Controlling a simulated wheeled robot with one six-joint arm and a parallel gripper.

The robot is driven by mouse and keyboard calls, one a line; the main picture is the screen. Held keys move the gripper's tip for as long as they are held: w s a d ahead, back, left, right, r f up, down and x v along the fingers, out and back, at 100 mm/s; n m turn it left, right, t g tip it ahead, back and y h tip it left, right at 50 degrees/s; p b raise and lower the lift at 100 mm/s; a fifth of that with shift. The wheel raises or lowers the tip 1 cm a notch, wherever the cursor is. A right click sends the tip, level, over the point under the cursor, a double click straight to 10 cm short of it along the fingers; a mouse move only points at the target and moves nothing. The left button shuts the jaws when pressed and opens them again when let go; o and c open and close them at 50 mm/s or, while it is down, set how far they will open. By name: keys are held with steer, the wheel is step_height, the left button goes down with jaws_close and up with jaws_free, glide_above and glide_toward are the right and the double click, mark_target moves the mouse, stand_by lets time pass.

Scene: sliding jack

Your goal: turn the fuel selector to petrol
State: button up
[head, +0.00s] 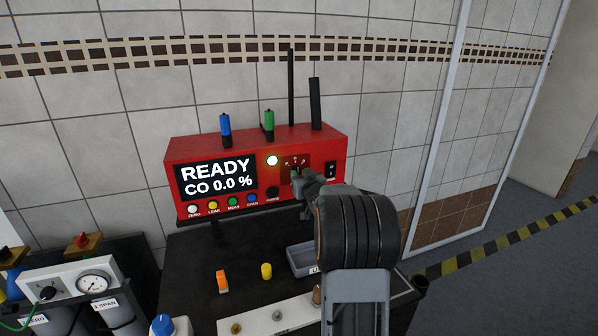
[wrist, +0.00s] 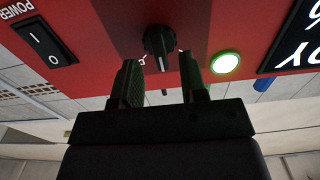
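The red analyser box (head: 215,150) stands on a dark top against the tiled wall. Its fuel selector is a black knob (wrist: 158,40) with a white pointer line, clear in the wrist view. The line points toward my gripper's side of that picture. In the head view, small white marks (head: 295,160) show on the panel where my gripper (head: 301,178) covers most of the knob. My gripper, also in the wrist view (wrist: 158,58), is open. Its two fingers point at the panel on either side of the knob, with visible gaps; I cannot tell whether the tips reach past its face.
A power rocker switch (wrist: 45,42) and a lit green lamp (wrist: 225,62) flank the knob. The display (head: 216,178) reads READY, CO 0.0 %. Coloured buttons (head: 233,202) line the lower panel. A grey tray (head: 300,259) and small orange and yellow items lie below.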

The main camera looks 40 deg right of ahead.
steer(key=shift+x, duration=1.1)
jaws_close()
